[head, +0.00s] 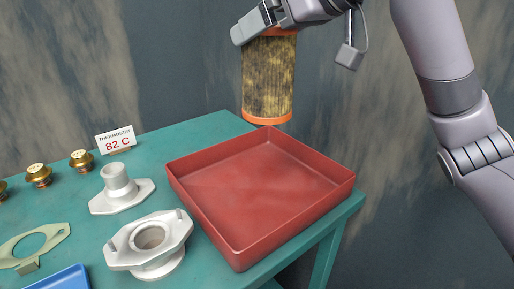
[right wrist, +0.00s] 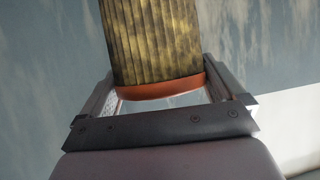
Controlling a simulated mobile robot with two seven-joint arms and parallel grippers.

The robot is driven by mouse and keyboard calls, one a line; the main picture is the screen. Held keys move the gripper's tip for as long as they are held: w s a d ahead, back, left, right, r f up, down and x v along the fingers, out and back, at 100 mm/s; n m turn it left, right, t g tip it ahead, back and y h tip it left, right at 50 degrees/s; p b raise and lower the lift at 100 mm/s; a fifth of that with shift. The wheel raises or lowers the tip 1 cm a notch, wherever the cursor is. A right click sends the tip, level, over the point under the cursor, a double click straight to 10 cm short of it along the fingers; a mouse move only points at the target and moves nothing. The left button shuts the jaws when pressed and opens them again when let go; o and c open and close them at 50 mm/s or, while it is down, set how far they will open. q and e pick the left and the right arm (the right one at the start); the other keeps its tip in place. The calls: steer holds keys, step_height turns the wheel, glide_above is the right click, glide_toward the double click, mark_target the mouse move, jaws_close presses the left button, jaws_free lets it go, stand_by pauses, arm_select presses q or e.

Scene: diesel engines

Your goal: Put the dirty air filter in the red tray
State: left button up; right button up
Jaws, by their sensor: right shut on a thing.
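The dirty air filter (head: 268,80) is a pleated cylinder, yellowish with dark stains, with orange end rings. It hangs roughly upright in the air beyond the far corner of the red tray. My right gripper (head: 268,24) is shut on its upper end; the right wrist view also shows the filter (right wrist: 155,40) with its orange ring between the two fingers (right wrist: 162,92). The red tray (head: 265,180) is square, shallow and empty, and stands on the right end of the green table. My left gripper is not in view.
On the green table (head: 215,130), left of the tray, are two pale metal housings (head: 118,190) (head: 150,262), a flat gasket (head: 58,238) and several brass thermostats (head: 81,160). A white "THERMOSTAT 82 C" sign (head: 115,141) stands behind them. A blue tray edge (head: 65,280) shows at bottom left.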

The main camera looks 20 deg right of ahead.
mark_target(269, 113)
step_height(269, 113, down, 14)
steer(key=b, duration=0.3)
steer(key=shift+s+f, duration=0.1)
steer(key=shift+s, duration=0.05)
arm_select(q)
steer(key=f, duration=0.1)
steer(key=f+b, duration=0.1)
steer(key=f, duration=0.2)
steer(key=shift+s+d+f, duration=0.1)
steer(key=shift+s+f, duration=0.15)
arm_select(e)
step_height(269, 113, down, 5)
steer(key=shift+r, duration=0.1)
steer(key=o, duration=1.3)
steer(key=shift+f, duration=0.2)
steer(key=shift+c, duration=0.2)
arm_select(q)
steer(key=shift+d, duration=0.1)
